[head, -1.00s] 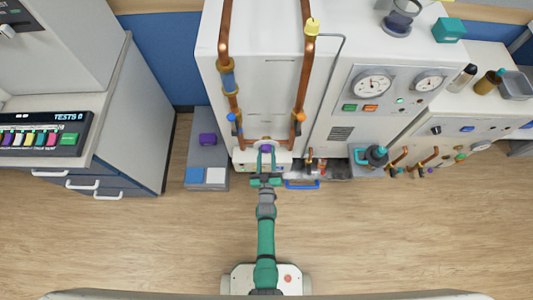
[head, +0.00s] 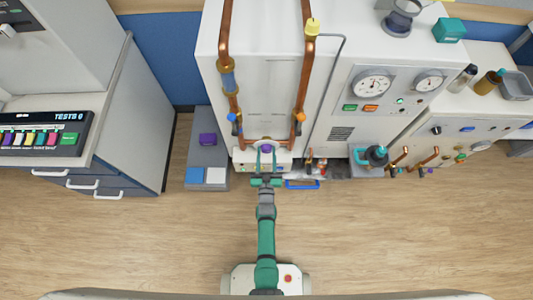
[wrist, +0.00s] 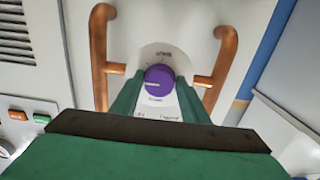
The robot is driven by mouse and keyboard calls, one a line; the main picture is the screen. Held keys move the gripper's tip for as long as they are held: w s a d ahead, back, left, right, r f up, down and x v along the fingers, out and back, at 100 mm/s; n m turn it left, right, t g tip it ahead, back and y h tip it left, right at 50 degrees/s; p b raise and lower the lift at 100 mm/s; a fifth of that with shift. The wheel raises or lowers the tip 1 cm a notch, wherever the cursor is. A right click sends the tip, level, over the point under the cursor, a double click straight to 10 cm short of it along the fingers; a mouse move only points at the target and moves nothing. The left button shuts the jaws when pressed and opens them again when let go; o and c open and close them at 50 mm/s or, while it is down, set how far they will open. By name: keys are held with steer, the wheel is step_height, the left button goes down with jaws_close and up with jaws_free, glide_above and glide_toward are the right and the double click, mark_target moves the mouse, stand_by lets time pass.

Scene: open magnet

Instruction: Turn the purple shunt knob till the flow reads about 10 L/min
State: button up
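The purple shunt knob (wrist: 158,78) is on a white round-topped plate with small markings, which I cannot read. It also shows in the head view (head: 266,148), low on the front of the white cabinet. My gripper (wrist: 159,82) is at the knob, with one green finger on each side. The fingertips appear to press against its sides, with no clear gap. A large round gauge (head: 373,83) and a smaller gauge (head: 429,82) are on the cabinet panel. Their readings are too small to make out, and I cannot tell which shows flow.
Copper pipes (wrist: 228,65) run close on both sides of the knob. A grey step (head: 207,152) with a purple block stands to the left. A teal-handled jug (head: 375,156) and more copper fittings are at the right. The wooden floor around my arm is clear.

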steer(key=shift+o, duration=0.9)
steer(key=s, duration=1.1)
steer(key=shift+w, duration=0.1)
steer(key=s+r+g, duration=0.1)
steer(key=s+r, duration=1)
steer(key=s, duration=0.4)
steer(key=s+r, duration=0.4)
steer(key=r, duration=0.6)
steer(key=s+r+g, duration=0.1)
steer(key=s+r, duration=0.3)
steer(key=r, duration=0.6)
steer(key=shift+s+g, duration=0.3)
steer(key=shift+s, duration=0.1)
steer(key=shift+d, duration=0.1)
